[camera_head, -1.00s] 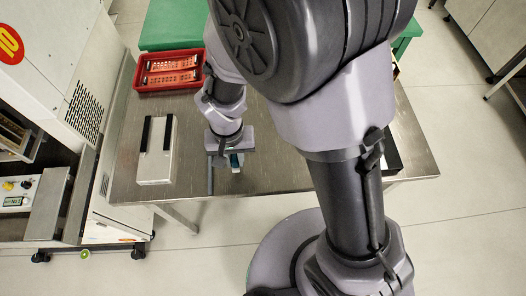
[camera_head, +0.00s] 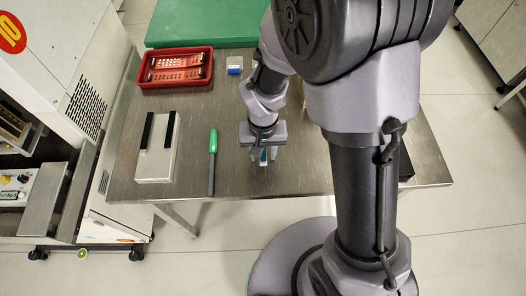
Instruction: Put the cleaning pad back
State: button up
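My gripper (camera_head: 263,158) is low over the right-middle of the steel table, right of the green-handled tool. A small teal-and-white piece, which looks like the cleaning pad (camera_head: 263,154), shows between its fingers. The fingers appear shut on it. The piece is small and partly hidden by the gripper, and I cannot tell whether it touches the table. A small blue-and-white block (camera_head: 235,65) stands at the back of the table, behind the gripper and apart from it.
A tool with a green handle (camera_head: 213,142) lies on the steel table (camera_head: 225,110). A grey box with black strips (camera_head: 156,165) is left of it. A red tray (camera_head: 177,85) holds perforated strips at back left. A dark object (camera_head: 405,165) is partly hidden behind my arm.

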notch_tip(320, 180, up, 12)
jog(key=p, duration=0.5)
jog(key=s+d+r+m+t+y, duration=0.1)
jog(key=s+d+r+m+t, duration=0.1)
jog(key=s+r, duration=0.3)
jog(key=s+d+r+m+t+y, duration=0.1)
jog(key=s+r, duration=0.5)
jog(key=r, duration=0.8)
jog(key=d+m+t, duration=0.1)
jog(key=d+t, duration=0.1)
jog(key=d, duration=0.1)
jog(key=shift+s+d+t, duration=0.15)
jog(key=shift+d+t, duration=0.2)
jog(key=shift+t, duration=0.05)
jog(key=shift+f+b, duration=0.45)
jog(key=shift+f, duration=0.2)
